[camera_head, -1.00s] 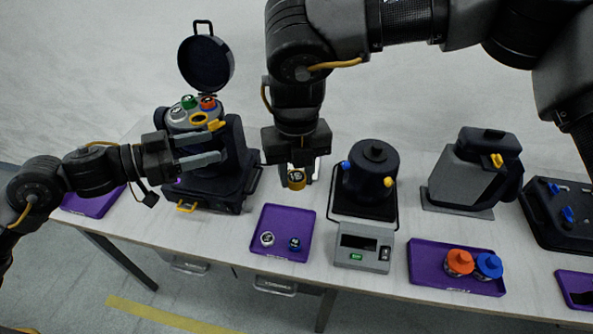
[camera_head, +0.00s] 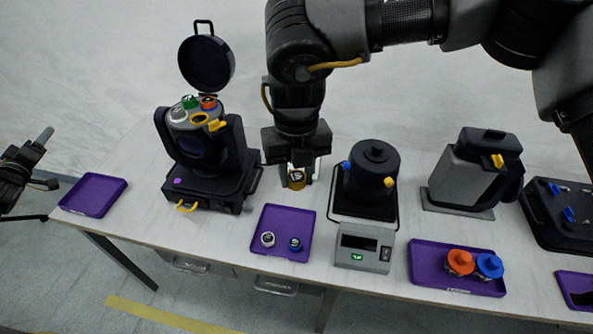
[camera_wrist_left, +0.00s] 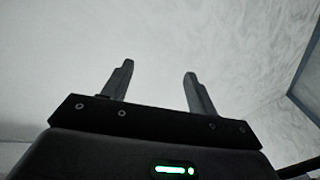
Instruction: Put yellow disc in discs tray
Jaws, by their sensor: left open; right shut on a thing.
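The yellow disc (camera_head: 297,179), dark-topped with a yellow rim, is between the fingers of my right gripper (camera_head: 297,172), which is shut on it. It is held near the table, behind the purple discs tray (camera_head: 270,218). The tray holds a white disc (camera_head: 267,239) and a blue disc (camera_head: 295,244) near its front edge; the rest of it is bare. My left gripper (camera_head: 43,158) is at the far left, away from the table. It is open and empty in the left wrist view (camera_wrist_left: 159,72).
Another purple tray (camera_head: 430,257) holds orange and blue items. An empty purple tray (camera_head: 93,195) lies left.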

